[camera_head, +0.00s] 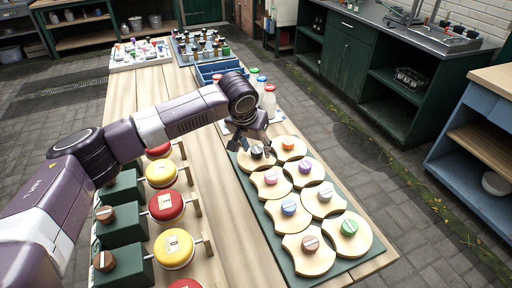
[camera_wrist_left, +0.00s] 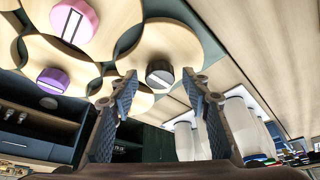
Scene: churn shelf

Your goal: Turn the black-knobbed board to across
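The black-knobbed board (camera_head: 244,163) is the far-left wooden board on a dark green base (camera_head: 283,258), partly hidden under my left gripper (camera_head: 256,146). Its black knob (camera_head: 257,153) shows just below the fingers. In the left wrist view, the knob (camera_wrist_left: 160,75) has a pale stripe and appears between the two fingertips of my left gripper (camera_wrist_left: 159,80), with space at both sides. The fingers are spread and hold nothing. The board (camera_wrist_left: 178,42) shows round the knob. Whether the fingertips are level with the knob is hard to tell. My right gripper is not in view.
Adjacent boards carry orange (camera_head: 288,143), pink (camera_head: 271,178), purple (camera_head: 306,166), blue, green and brown knobs. Bottles with coloured caps (camera_head: 269,101) stand just beyond. Red and yellow round pieces (camera_head: 174,249) line the left side. Bare wood (camera_head: 224,215) lies between.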

